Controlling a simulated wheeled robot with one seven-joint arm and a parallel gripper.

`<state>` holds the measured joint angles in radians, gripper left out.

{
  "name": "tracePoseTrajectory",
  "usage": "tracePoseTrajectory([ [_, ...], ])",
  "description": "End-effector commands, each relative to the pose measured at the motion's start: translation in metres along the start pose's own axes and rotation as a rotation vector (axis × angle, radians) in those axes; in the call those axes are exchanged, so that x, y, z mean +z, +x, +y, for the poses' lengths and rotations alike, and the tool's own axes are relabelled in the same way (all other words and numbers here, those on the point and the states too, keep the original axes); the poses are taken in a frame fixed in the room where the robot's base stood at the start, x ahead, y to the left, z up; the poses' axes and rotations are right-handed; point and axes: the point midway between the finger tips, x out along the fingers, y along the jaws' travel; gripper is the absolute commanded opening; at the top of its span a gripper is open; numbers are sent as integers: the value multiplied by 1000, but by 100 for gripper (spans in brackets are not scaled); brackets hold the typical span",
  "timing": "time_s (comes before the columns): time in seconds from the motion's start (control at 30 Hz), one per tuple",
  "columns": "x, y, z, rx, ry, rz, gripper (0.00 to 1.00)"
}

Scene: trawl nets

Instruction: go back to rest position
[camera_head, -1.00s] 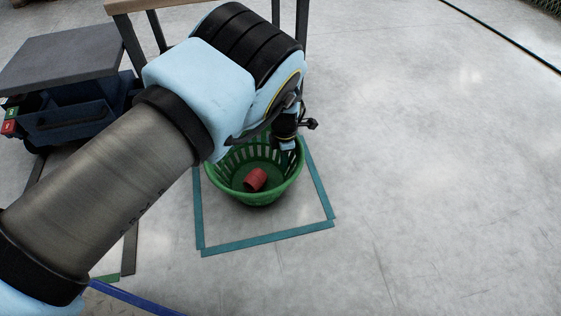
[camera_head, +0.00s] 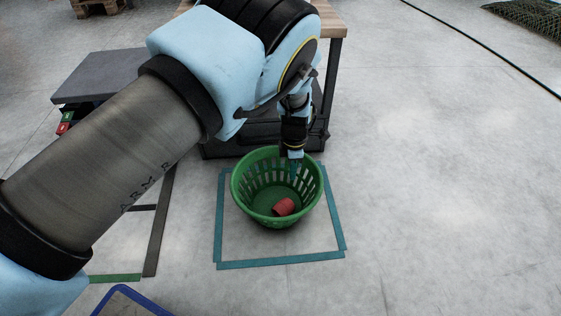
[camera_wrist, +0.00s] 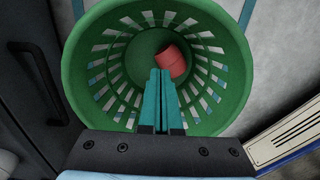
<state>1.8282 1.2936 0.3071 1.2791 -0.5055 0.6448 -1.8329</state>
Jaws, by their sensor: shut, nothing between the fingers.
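My gripper (camera_head: 294,172) is shut and empty, pointing down over the back part of a green slatted basket (camera_head: 242,197). In the wrist view its two teal fingers (camera_wrist: 161,72) are together, in front of the basket (camera_wrist: 78,68). A red cylinder (camera_head: 284,207) lies on its side in the basket, apart from the fingers; it also shows in the wrist view (camera_wrist: 171,61). The basket stands upright on the floor inside a teal taped square (camera_head: 280,264). My arm crosses the left of the head view.
A wooden-topped table (camera_head: 331,18) stands behind the basket. A grey-topped cart (camera_head: 100,75) is at the left. A blue-edged item (camera_head: 124,291) lies at the bottom left. Netting (camera_head: 525,22) lies at the far right. The floor to the right is clear.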

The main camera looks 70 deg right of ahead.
Motion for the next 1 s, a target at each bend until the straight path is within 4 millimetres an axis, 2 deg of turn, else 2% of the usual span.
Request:
tracePoseTrajectory([
  [0.3,-4,-4,2,1,-1,0,0],
  [0.37,-15,-11,9,2,-2,-2,0],
  [0.47,-50,-32,25,5,1,-7,0],
  [0.57,-108,-62,43,10,12,-12,0],
  [0.6,-134,-75,49,12,18,-16,0],
  [0.73,-220,-118,55,21,53,-23,0],
  [0.87,-305,-159,44,32,95,-27,0],
  [1.0,-392,-203,14,50,151,-26,0],
])
